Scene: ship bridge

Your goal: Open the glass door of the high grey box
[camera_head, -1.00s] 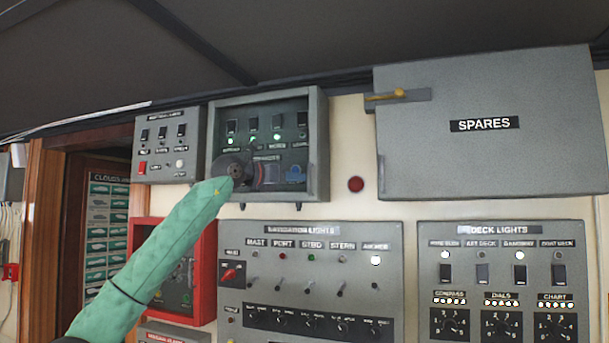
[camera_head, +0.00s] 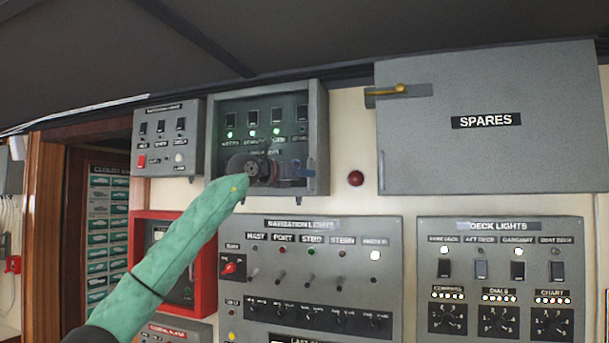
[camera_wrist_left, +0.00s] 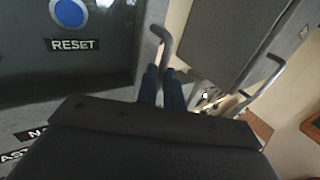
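The high grey box (camera_head: 322,120) hangs on the wall left of centre in the head view. Its dark glass front has lit switches behind it, and the door looks closed. My left gripper (camera_head: 309,173) reaches the lower right of the glass front; my green-sleeved arm and dark wrist cover part of it. In the left wrist view, a grey bar handle (camera_wrist_left: 166,38) runs down between the two dark blue fingers (camera_wrist_left: 162,85). The fingers are close together and look shut on it. A blue RESET button (camera_wrist_left: 70,12) shows behind the glass. My right gripper is out of view.
A grey SPARES cabinet (camera_head: 485,155) with a yellow latch is at the right. A small switch box (camera_head: 150,172) adjoins at left, and a red-framed box (camera_head: 208,270) is below. Navigation lights (camera_head: 395,260) and deck lights (camera_head: 428,300) panels are below.

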